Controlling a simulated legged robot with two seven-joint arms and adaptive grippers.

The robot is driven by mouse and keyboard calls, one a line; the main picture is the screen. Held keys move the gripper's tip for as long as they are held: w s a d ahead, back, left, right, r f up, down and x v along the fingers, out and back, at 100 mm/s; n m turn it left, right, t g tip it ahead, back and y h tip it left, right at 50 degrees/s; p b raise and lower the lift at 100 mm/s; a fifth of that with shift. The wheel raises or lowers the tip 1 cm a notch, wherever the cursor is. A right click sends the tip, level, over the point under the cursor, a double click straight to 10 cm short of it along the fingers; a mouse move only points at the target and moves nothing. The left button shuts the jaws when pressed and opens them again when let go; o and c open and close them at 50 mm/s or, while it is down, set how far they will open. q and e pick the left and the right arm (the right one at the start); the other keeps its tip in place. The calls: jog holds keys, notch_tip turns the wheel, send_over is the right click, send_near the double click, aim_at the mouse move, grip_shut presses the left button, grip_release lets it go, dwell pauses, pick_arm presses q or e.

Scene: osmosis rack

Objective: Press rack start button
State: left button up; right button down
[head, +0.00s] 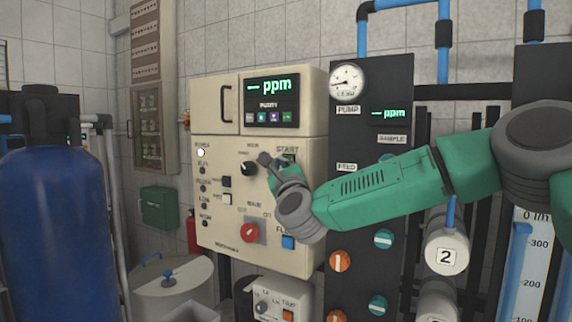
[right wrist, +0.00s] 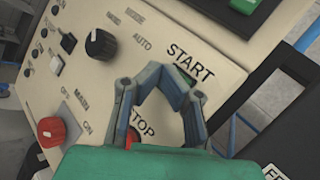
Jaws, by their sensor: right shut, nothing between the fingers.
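The beige rack control panel (head: 218,175) stands in the middle of the head view. The green start button (right wrist: 187,76) sits below the START label in the right wrist view, mostly hidden behind my fingers. In the head view, my right gripper (head: 266,160) is in front of the panel, just left of the START label (head: 287,150). It also shows in the right wrist view (right wrist: 163,78), shut and empty, its fingertips close to the start button. I cannot tell whether they touch it. My left gripper is not in view.
A red stop button (right wrist: 133,138) is partly hidden behind my fingers. A black mode knob (right wrist: 100,44) and red main switch (head: 250,233) are nearby. A black panel with a gauge (head: 347,82) stands right, a blue tank (head: 55,230) left.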

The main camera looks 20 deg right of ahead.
jog(key=shift+w+d+b, duration=0.2)
jog(key=shift+d+b, duration=0.05)
jog(key=shift+b, duration=0.1)
jog(key=shift+w+d+r, duration=0.1)
jog(key=shift+w+d, duration=0.25)
jog(key=shift+d, duration=0.05)
dwell(0.8)
jog(key=shift+b, duration=0.3)
jog(key=shift+s+a+b, duration=0.5)
jog(key=shift+s+a, duration=0.1)
jog(key=shift+a, duration=0.05)
